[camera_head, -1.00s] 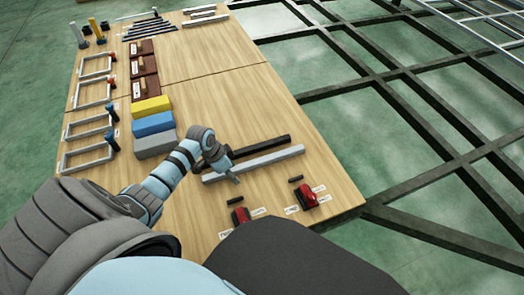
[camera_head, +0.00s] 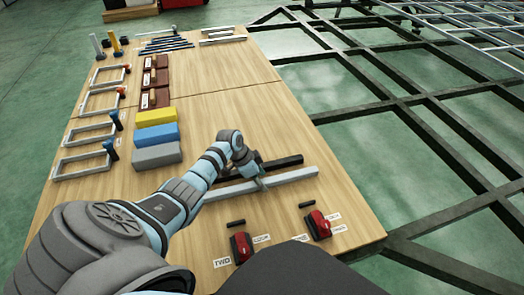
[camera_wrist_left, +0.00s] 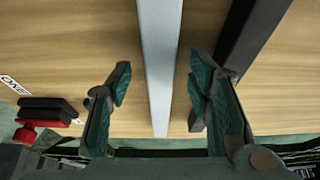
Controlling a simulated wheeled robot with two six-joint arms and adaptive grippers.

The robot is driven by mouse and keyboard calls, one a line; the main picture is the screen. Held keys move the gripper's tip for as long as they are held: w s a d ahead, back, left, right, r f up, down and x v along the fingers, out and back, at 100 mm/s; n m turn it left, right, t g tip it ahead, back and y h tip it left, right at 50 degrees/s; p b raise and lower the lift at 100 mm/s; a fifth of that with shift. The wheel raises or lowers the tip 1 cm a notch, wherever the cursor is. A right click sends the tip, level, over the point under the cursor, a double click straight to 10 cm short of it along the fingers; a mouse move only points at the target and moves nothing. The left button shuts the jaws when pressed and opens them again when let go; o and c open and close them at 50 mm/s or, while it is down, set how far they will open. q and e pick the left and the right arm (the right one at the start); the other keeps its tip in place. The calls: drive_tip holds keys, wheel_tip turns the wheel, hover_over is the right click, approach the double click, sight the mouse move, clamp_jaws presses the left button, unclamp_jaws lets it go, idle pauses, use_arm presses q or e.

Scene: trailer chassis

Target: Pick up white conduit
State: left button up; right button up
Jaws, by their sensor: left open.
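The white conduit (camera_head: 292,176) is a long pale bar lying flat on the wooden table, beside a parallel black bar (camera_head: 284,162). My left gripper (camera_head: 260,182) is at the middle of the conduit, pointing down. In the left wrist view my left gripper (camera_wrist_left: 160,88) is open, with the white conduit (camera_wrist_left: 160,60) running between its two green-padded fingers. Gaps show on both sides of the conduit. The right finger is close to the black bar (camera_wrist_left: 252,35). My right gripper is not in view.
Two red tools (camera_head: 241,247) (camera_head: 318,225) with labels sit on the near part of the wooden table (camera_head: 345,205). Yellow, blue and grey blocks (camera_head: 157,135) stand left of my arm. Clamp frames (camera_head: 85,160) line the left edge. A dark chassis frame (camera_head: 440,105) lies to the right.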

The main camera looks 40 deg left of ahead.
use_arm(q)
drive_tip(key=shift+w+f, duration=0.1)
drive_tip(key=shift+f, duration=0.2)
drive_tip(key=shift+d+r, duration=0.1)
clamp_jaws()
